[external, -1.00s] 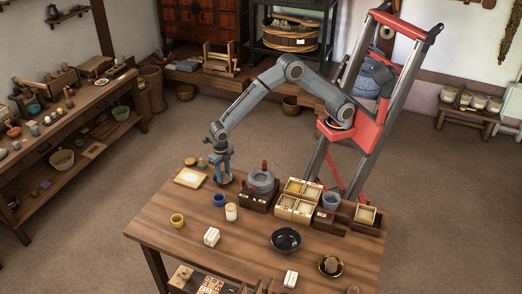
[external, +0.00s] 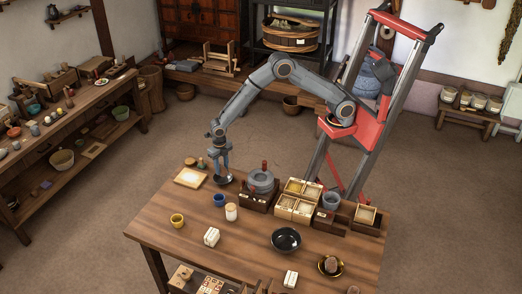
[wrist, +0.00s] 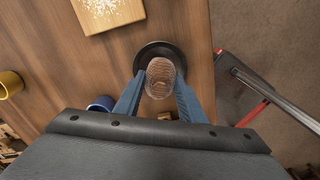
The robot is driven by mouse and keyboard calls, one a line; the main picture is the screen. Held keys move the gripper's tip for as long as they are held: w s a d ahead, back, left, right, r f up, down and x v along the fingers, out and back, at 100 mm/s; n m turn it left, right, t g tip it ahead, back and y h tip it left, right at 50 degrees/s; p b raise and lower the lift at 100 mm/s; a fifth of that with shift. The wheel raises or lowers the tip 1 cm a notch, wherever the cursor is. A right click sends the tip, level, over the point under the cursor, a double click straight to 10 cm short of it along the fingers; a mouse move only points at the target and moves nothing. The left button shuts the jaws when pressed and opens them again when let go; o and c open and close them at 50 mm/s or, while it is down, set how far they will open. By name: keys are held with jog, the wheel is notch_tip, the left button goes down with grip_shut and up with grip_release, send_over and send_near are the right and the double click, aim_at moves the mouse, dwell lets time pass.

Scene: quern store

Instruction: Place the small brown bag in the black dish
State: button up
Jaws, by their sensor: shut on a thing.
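My gripper (wrist: 158,98) is shut on a small brown bag (wrist: 160,77), a ribbed, rounded thing between the two blue fingertips in the wrist view. A round black dish (wrist: 146,51) lies directly behind and under the bag in that view. In the external view my gripper (external: 222,168) points down over the black dish (external: 224,181) at the far left part of the table. The bag is too small to make out there. I cannot tell whether the bag touches the dish or hangs just above it.
A pale board (external: 190,178) lies left of the dish, and a blue cup (external: 219,200) stands in front. A grey stone quern (external: 261,181) stands to the right, beside wooden boxes (external: 294,207). A larger black bowl (external: 286,240) and a yellow cup (external: 177,220) stand farther off.

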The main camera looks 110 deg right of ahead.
aim_at(222, 172)
jog(key=shift+f+p, duration=0.3)
jog(key=shift+f, duration=1.3)
jog(key=shift+f, duration=0.3)
jog(key=o, duration=1.1)
